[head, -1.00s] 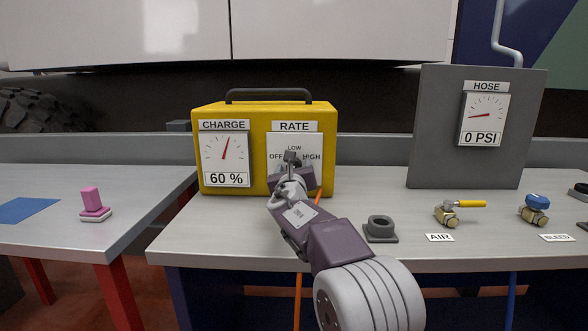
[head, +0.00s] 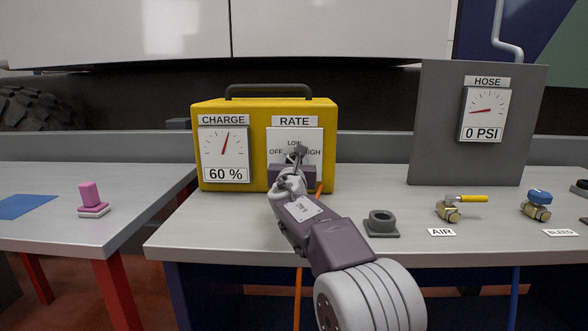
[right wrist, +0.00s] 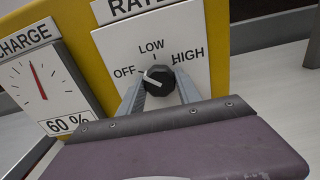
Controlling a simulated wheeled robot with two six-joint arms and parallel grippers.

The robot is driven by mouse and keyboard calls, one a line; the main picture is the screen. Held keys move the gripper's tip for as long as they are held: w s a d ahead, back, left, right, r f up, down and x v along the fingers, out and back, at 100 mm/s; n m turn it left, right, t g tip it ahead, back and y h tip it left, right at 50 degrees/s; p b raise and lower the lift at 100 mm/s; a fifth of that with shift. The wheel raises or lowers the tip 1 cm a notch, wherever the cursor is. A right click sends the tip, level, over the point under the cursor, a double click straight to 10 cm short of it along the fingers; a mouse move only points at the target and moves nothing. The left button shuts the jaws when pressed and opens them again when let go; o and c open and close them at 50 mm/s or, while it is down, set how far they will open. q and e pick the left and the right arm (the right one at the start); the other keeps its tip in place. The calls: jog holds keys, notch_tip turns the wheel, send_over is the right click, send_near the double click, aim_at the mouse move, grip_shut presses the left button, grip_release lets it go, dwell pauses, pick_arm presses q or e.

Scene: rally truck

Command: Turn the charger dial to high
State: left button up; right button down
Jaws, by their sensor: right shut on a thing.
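The yellow charger (head: 260,112) stands on the bench. Its RATE panel (head: 313,138) is marked OFF, LOW and HIGH. In the right wrist view the black dial (right wrist: 159,81) sits on that panel (right wrist: 120,45), and its white pointer line is toward the OFF side. The CHARGE gauge (head: 223,148) reads 60 %. My left gripper is not in view.
A grey ring-shaped holder (head: 381,225) is right of my arm. The AIR valve (head: 449,210), BLEED valve (head: 537,208) and grey hose gauge panel (head: 430,130) stand further right. A pink-handled thing (head: 91,200) is on the left table.

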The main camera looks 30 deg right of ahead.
jog(key=m+b, duration=0.9)
jog(key=m, duration=1.3)
jog(key=shift+m, duration=0.5)
jog(key=c, duration=0.8)
grip_release()
jog(key=shift+c, duration=0.2)
jog(key=shift+a, duration=0.1)
jog(key=b+v, duration=0.2)
jog(key=v, duration=0.7)
